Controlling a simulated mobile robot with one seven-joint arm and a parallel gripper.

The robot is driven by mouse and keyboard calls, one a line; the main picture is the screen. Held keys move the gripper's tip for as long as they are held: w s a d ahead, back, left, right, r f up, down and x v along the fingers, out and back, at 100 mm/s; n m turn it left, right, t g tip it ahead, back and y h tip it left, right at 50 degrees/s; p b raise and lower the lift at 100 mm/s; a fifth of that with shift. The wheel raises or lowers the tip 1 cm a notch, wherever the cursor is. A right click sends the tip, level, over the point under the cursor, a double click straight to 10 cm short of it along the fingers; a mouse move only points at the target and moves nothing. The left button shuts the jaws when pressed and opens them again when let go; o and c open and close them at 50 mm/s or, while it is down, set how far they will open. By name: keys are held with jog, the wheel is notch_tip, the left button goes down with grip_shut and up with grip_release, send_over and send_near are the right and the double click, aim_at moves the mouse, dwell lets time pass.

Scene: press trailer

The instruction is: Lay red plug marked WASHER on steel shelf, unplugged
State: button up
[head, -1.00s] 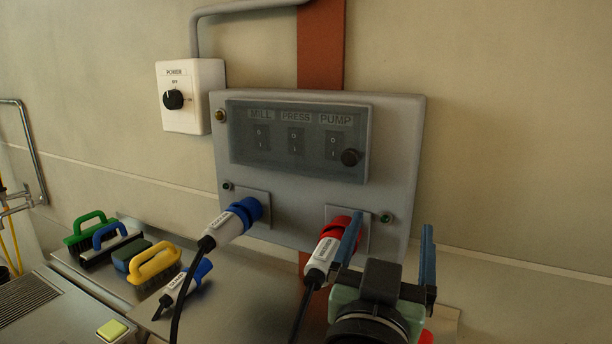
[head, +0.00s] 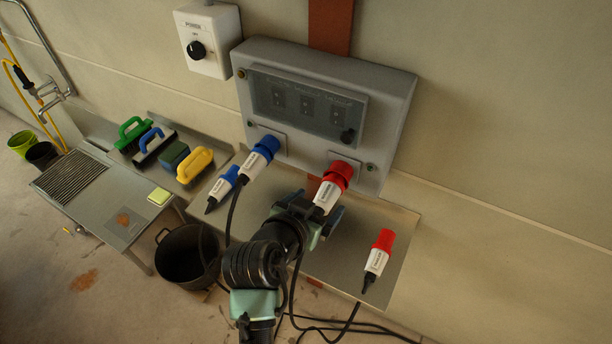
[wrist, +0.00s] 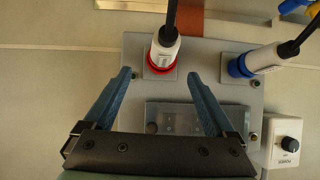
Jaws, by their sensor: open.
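A red plug with a white labelled body (head: 328,195) sits in the right socket of the grey wall box, its cable hanging down; its lettering is too small to read. It also shows in the wrist view (wrist: 165,52). A second red plug (head: 378,258) lies loose on the right of the steel shelf (head: 335,262); its label is also unreadable. My gripper (head: 319,208) is open in front of the socketed plug. In the wrist view its fingertips (wrist: 161,76) stand either side of the plug's red collar, with gaps. In the head view it partly hides the plug's lower end.
A blue plug (head: 259,157) sits in the left socket, close by. Another blue plug (head: 222,188) lies on the shelf's left, near several brushes (head: 156,146). The grey box (head: 385,105) and power switch (head: 210,40) are above. Bare shelf lies between my gripper and the loose red plug.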

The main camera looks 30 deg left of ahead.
aim_at(321, 203)
jog(key=shift+g, duration=0.6)
jog(key=b+x, duration=0.1)
jog(key=x, duration=0.2)
jog(key=b+x, duration=0.2)
jog(key=f+b+x, duration=0.1)
jog(key=b+x, duration=0.1)
jog(key=x, duration=0.1)
jog(key=shift+s+a+f, duration=0.15)
jog(key=shift+a+f, duration=0.1)
jog(key=shift+a, duration=0.1)
grip_shut()
dwell(0.3)
